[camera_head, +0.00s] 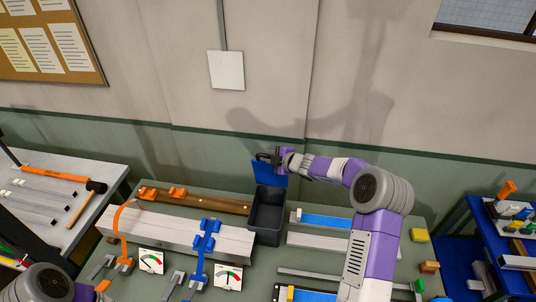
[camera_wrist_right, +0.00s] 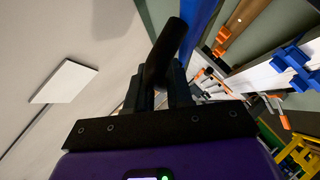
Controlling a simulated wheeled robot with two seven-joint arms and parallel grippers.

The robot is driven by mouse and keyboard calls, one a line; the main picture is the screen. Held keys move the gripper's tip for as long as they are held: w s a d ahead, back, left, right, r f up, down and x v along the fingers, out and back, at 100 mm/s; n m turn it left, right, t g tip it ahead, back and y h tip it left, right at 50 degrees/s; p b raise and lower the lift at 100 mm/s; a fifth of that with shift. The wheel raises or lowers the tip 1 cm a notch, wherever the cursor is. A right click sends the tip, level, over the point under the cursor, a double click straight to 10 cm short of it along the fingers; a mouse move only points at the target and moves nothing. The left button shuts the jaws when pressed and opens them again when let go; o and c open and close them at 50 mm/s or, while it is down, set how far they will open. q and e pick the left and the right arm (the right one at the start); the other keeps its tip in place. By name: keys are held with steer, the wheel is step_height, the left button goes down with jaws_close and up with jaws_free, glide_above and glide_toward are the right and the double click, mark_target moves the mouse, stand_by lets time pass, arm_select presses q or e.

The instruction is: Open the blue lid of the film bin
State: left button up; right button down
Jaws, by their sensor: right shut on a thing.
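The film bin (camera_head: 267,215) is a dark grey open box at the back middle of the bench. Its blue lid (camera_head: 268,175) stands raised, roughly upright, at the bin's back edge, and the bin's inside shows. My right gripper (camera_head: 274,157) is at the top of the lid, shut on its black handle (camera_head: 262,157). In the right wrist view the handle (camera_wrist_right: 165,50) sits between the fingers, with a strip of the blue lid (camera_wrist_right: 200,28) beside it. My left arm shows at the bottom left; its gripper is out of view.
Left of the bin lie a pale profile (camera_head: 175,232) with orange and blue clamps (camera_head: 205,240) and a brown rail (camera_head: 195,201). Blue-topped strips (camera_head: 335,220) lie to the right. The wall (camera_head: 210,150) is close behind the bin.

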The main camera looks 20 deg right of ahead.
steer(key=shift+f, duration=0.15)
steer(key=c, duration=1.3)
jaws_free()
steer(key=shift+s, duration=0.1)
steer(key=shift+s+d+r, duration=0.15)
steer(key=shift+s+r, duration=0.1)
steer(key=b+v, duration=0.1)
steer(key=v, duration=0.5)
steer(key=shift+s+r, duration=0.15)
steer(key=shift+s, duration=0.2)
